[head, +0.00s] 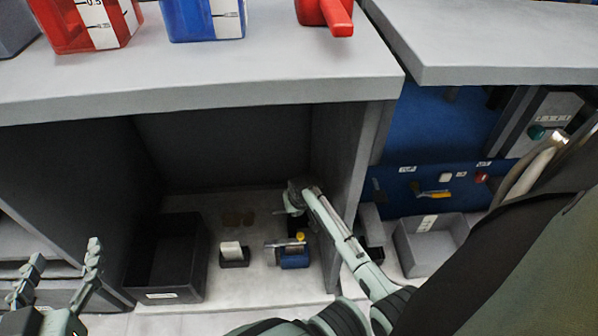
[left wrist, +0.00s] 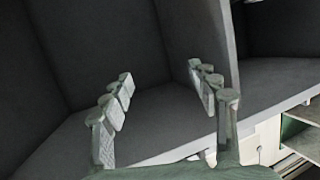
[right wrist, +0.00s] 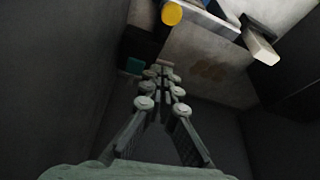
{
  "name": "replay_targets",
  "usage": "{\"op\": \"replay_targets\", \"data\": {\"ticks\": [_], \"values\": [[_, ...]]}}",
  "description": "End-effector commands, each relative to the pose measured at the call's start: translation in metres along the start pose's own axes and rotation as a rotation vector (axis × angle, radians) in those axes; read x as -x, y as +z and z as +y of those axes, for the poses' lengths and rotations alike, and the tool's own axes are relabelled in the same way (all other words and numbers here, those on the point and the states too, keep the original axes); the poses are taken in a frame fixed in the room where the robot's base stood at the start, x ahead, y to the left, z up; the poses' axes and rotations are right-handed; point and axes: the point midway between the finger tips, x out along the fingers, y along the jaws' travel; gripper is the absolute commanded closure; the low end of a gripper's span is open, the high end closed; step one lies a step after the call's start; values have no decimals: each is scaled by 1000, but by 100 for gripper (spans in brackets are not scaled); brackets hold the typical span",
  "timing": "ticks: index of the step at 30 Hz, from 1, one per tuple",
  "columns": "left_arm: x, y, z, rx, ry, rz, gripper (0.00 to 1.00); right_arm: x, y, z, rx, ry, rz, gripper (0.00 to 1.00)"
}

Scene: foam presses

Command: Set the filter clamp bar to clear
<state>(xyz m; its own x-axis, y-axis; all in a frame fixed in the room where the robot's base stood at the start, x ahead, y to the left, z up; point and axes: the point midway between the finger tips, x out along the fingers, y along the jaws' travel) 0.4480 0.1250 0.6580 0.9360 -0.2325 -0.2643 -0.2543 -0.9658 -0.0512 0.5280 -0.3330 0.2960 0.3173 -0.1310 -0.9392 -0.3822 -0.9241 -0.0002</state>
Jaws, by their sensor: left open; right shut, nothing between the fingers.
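A small blue device (head: 294,260) with a grey bar (head: 285,243) across it and a yellow knob (head: 300,237) stands on the floor of the open compartment. I cannot tell for sure that this is the filter clamp, nor read its setting. In the right wrist view the yellow knob (right wrist: 172,13) and a pale bar (right wrist: 215,17) show at the top edge. My right gripper (head: 294,192) is shut and empty inside the compartment, behind the device; its fingertips (right wrist: 164,72) meet in the right wrist view. My left gripper (head: 60,268) is open and empty, left of the black bin.
A black bin (head: 157,293) stands left in the compartment, and a dark holder with a white block (head: 231,250) stands beside the device. A grey tray (head: 432,250) stands further right.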

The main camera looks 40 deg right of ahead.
Motion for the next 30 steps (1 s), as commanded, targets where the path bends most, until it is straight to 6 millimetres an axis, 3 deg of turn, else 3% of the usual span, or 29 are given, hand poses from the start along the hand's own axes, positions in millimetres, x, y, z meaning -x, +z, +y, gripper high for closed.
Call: {"op": "replay_targets", "data": {"ticks": [7,15,22,30], "values": [[3,-48,22,32,46,242,40,-28,1,0,0,0,0,100],[21,-96,39,72,85,481,40,-50,5,0,0,1,-3,100],[19,-92,37,66,80,454,40,-41,34,1,1,1,0,100],[19,-92,37,66,80,451,40,-40,40,0,0,0,1,100]]}}
